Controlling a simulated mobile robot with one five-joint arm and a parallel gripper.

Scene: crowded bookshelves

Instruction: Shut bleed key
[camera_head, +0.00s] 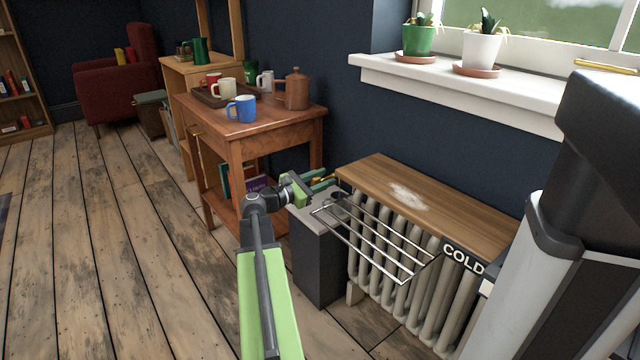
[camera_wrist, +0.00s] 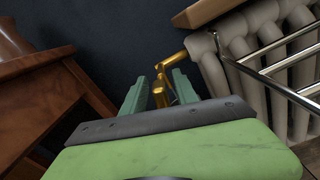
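The brass bleed key (camera_wrist: 159,92) is at the left end of the radiator (camera_head: 392,235), beside the dark wall. In the wrist view it lies between the two green fingers of my gripper (camera_wrist: 160,92), with a narrow gap showing on both sides. My gripper is open around it. A brass fitting (camera_wrist: 198,60) runs from near the key up toward the radiator. In the head view my gripper (camera_head: 318,185) is at the radiator's left end, and the brass part (camera_head: 322,180) there is small and mostly hidden. The key's exact turn cannot be told.
A metal drying rack (camera_head: 375,238) juts out from the radiator front, close right of my gripper. A grey box-like unit (camera_head: 318,255) stands below the gripper. A wooden side table (camera_head: 252,135) with mugs is close on the left. A wooden shelf (camera_head: 440,200) covers the radiator.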

